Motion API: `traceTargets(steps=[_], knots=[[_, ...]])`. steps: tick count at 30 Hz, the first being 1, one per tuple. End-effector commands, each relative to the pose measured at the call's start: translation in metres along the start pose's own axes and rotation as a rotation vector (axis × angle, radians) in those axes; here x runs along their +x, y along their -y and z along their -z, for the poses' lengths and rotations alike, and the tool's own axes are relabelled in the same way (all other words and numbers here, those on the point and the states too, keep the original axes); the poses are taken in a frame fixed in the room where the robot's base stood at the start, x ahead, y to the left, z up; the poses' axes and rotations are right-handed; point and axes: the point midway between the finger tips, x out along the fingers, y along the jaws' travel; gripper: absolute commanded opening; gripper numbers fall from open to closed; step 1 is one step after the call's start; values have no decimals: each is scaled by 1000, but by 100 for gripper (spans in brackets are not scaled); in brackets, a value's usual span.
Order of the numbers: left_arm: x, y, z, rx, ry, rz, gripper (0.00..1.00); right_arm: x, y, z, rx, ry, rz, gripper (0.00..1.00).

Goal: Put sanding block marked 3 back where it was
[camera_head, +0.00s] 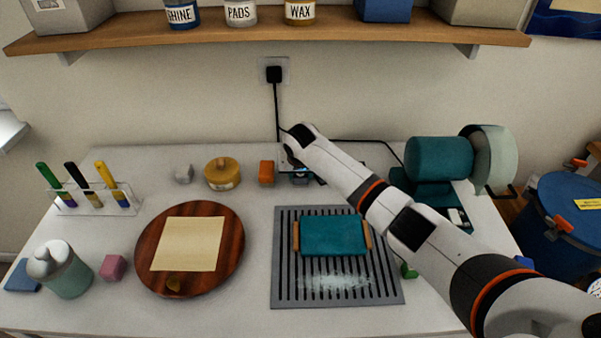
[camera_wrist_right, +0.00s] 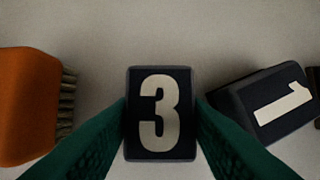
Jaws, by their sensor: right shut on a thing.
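Sanding block 3 (camera_wrist_right: 160,112) is a dark block with a pale "3" on its top, upright in the middle of the right wrist view. My right gripper (camera_wrist_right: 160,135) is shut on it, with one green finger on each side. In the head view my right gripper (camera_head: 300,175) is at the back of the bench, and my arm hides most of the block. I cannot tell whether it touches the surface. Sanding block 1 (camera_wrist_right: 272,108) lies tilted just right of it, close to the right finger. My left gripper is not in view.
An orange brush (camera_wrist_right: 28,108) is left of block 3; it also shows in the head view (camera_head: 266,172). A yellow pot (camera_head: 222,174), a round wooden board (camera_head: 150,250) and a slotted grey mat (camera_head: 290,290) are nearby. A teal machine (camera_head: 438,160) stands right.

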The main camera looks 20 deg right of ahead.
Motion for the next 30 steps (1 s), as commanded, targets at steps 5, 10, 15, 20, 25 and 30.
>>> traceTargets(steps=[5,10,15,20,25,30], knots=[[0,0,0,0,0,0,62,1,0,0,0,-1,0,49],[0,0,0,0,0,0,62,0,0,0,0,-1,0,49],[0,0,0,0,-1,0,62,-10,0,-1,0,1,-1,49],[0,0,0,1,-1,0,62,-37,0,-2,-2,3,-2,49],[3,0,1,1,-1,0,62,-75,-1,-2,-1,3,-3,49],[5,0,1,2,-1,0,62,-104,-1,-1,0,2,-2,49]])
